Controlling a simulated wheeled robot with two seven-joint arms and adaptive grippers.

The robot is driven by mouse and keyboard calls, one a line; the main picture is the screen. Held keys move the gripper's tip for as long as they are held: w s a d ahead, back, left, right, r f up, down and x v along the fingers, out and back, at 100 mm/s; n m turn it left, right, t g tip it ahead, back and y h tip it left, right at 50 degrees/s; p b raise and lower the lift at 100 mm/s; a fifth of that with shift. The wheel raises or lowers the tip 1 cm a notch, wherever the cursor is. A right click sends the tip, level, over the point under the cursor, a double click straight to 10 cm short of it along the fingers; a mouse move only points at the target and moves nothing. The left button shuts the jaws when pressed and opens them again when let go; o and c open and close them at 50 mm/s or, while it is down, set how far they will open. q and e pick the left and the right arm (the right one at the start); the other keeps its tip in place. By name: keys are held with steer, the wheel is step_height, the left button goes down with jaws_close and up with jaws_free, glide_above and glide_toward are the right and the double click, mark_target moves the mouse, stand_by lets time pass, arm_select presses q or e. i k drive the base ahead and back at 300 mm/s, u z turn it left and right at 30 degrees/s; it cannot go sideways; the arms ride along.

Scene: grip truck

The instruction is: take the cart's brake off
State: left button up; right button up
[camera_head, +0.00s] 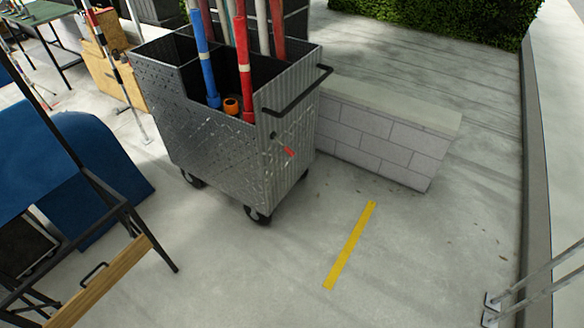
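The cart (200,133) is a grey metal bin on black caster wheels, standing upright at the upper middle. A black push handle (300,92) sticks out from its right end. A small lever with a red tip (289,152) is on that same end, below the handle, slanting down to the right; it looks like the brake. Red, blue and pale poles stand in the cart's compartments, with an orange ring-like end (231,106) among them. Neither of my grippers shows in this view.
A low block wall (385,140) stands right beside the cart. A yellow strip (350,245) lies on the open concrete in front. A black frame with a wooden bar (105,280) and a blue shape (95,160) are at left. Metal rods (535,285) enter at lower right.

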mark_target(273, 136)
steer(key=z, duration=0.2)
steer(key=i, duration=1.25)
steer(key=u, duration=0.8)
